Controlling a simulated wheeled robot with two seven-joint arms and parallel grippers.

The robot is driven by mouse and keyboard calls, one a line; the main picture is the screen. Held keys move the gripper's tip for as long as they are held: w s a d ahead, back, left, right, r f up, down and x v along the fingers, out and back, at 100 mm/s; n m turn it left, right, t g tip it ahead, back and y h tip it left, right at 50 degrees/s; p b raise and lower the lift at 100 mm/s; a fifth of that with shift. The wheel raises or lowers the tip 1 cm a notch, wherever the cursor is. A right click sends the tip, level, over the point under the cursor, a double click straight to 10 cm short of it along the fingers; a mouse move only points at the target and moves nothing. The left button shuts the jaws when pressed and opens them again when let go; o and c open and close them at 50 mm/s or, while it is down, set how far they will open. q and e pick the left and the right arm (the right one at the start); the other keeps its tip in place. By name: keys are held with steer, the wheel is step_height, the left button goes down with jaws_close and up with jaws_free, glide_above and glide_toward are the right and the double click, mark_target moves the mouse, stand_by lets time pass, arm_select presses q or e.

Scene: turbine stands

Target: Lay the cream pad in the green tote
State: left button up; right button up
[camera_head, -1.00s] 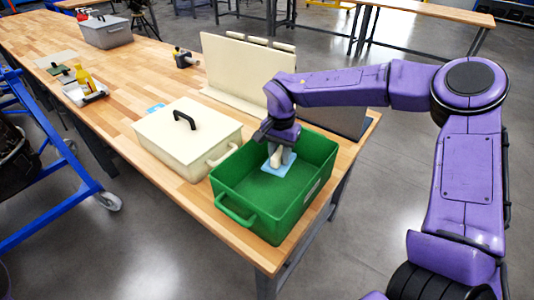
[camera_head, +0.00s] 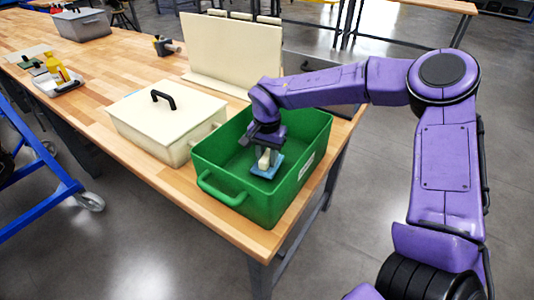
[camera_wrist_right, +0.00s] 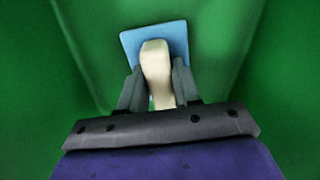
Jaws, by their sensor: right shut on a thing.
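The green tote (camera_head: 238,198) is open and stands at the near right corner of the wooden table. My right gripper (camera_head: 266,157) points down inside it, shut on the cream pad (camera_head: 264,161). The pad has a narrow cream grip and a flat light blue plate under it. In the right wrist view, the cream grip (camera_wrist_right: 155,66) sits between the two grey fingers, with the blue plate beyond. Green tote surfaces surround it. I cannot tell whether the plate touches the tote floor. My left gripper is out of view.
A cream lidded box (camera_head: 190,118) with a black handle stands left of the tote. A tall cream panel (camera_head: 230,50) stands behind. Farther left are a white tray (camera_head: 56,84) with a yellow bottle and a grey bin (camera_head: 82,25). A blue cart frame (camera_head: 40,190) is beside the table.

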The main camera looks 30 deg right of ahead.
mark_target(267, 154)
steer(key=shift+f, duration=0.3)
steer(key=shift+f, duration=0.3)
steer(key=o, duration=1.2)
steer(key=shift+c, duration=0.2)
step_height(267, 154, up, 7)
steer(key=p, duration=0.8)
steer(key=shift+s, duration=0.1)
